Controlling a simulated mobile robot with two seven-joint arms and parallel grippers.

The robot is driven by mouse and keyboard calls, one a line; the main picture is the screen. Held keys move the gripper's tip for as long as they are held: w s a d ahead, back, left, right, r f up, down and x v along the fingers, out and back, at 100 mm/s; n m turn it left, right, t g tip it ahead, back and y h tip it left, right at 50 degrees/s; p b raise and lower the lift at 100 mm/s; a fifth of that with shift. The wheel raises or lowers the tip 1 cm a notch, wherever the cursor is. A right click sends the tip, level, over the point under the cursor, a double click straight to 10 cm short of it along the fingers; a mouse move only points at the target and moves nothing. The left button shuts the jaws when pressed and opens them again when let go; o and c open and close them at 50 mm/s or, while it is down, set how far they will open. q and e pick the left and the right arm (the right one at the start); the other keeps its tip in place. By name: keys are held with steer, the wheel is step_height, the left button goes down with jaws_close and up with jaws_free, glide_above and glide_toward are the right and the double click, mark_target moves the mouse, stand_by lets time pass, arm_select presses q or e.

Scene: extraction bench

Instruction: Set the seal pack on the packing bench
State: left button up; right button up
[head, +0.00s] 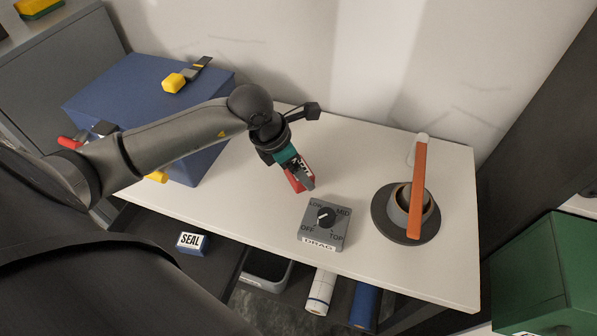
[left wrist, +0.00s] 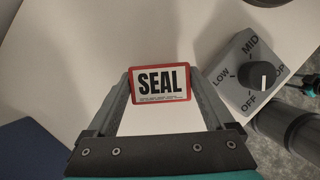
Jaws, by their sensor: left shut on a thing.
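The seal pack (left wrist: 161,72) has a red border and a white face reading SEAL. My left gripper (left wrist: 161,90) is shut on it, with a finger at each side. In the head view the red seal pack (head: 292,181) shows at the tip of my left gripper (head: 300,178), partly hidden by it, over the white packing bench (head: 245,215) left of the dial box. I cannot tell whether the pack touches the bench top. My right gripper is not in view.
A grey dial box (head: 323,224) marked DRAG stands close by. A dark round base with a cup and orange bar (head: 418,190) is at right. A blue box (head: 140,100) stands at left.

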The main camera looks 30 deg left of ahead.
arm_select(q)
steer(key=shift+f, duration=0.8)
steer(key=shift+f, duration=0.1)
steer(key=o, duration=1.1)
steer(key=shift+o, duration=0.2)
steer(key=v, duration=1.2)
steer(key=shift+p, duration=0.45)
